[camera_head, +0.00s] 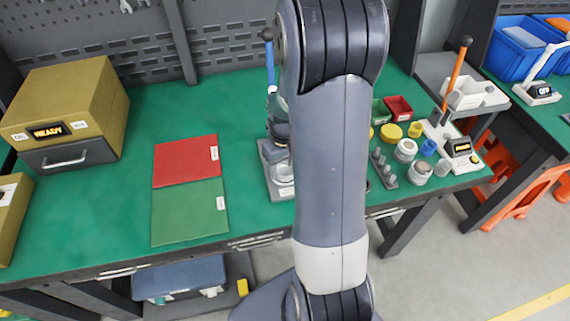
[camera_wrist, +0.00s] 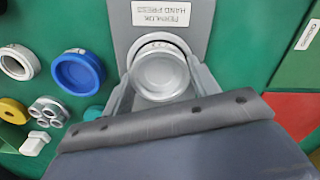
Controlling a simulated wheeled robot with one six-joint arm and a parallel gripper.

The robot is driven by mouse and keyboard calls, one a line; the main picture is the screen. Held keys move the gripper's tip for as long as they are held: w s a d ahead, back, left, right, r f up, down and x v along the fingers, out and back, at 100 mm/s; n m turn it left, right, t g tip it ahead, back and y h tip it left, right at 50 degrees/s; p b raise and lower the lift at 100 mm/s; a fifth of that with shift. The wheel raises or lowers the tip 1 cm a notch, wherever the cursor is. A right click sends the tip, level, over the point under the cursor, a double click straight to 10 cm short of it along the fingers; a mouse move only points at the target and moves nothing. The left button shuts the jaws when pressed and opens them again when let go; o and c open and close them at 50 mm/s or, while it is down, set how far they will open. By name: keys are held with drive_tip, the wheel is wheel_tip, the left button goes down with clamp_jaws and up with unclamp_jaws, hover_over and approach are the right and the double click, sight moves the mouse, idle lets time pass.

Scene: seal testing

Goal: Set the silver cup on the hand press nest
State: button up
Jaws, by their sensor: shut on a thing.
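The silver cup (camera_wrist: 160,75) is seen from above in the wrist view as a round, shiny shape. My gripper (camera_wrist: 162,82) is shut on it, one finger along each side. The cup is over the grey base of the hand press (camera_wrist: 160,14), whose label shows upside down. A pale rim shows just beyond the cup; the nest is largely covered, and I cannot tell whether the cup touches it. In the head view my arm hides the gripper and part of the hand press (camera_head: 272,152), whose blue handle rises behind.
A blue ring (camera_wrist: 78,70), a white ring (camera_wrist: 18,60) and a grey cluster part (camera_wrist: 48,110) lie left of the press in the wrist view. Red (camera_head: 185,160) and green (camera_head: 188,212) mats lie left of it in the head view. The green table between mats and yellow box (camera_head: 75,100) is clear.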

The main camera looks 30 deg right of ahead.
drive_tip(key=shift+f, duration=0.3)
drive_tip(key=o, duration=1.1)
drive_tip(key=shift+r, duration=0.15)
drive_tip(key=shift+r+p, duration=1.8)
drive_tip(key=shift+r, duration=0.65)
drive_tip(key=shift+s, duration=0.1)
